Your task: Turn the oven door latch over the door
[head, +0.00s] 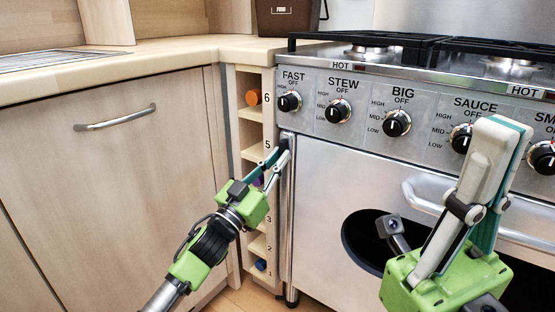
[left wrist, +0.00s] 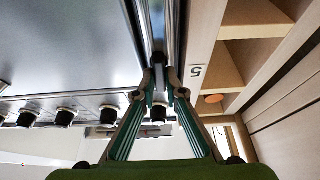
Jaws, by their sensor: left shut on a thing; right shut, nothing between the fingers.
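The oven door (head: 345,185) is flat steel with a bar handle (head: 425,197) and a dark oval window. My left gripper (head: 281,152) is at the door's upper left edge, below the FAST knob. In the left wrist view its fingertips (left wrist: 160,86) are closed around a small dark piece (left wrist: 158,74), which looks like the latch. The fingers hide most of it, so I cannot tell its exact angle. My right gripper (head: 502,130) is shut and empty, pointing up in front of the oven's right part.
A narrow rack with numbered compartments (head: 256,118) stands close to the left of the oven, holding a few bottles. Control knobs (head: 338,110) stick out above the door. A wooden cabinet (head: 110,165) is further left.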

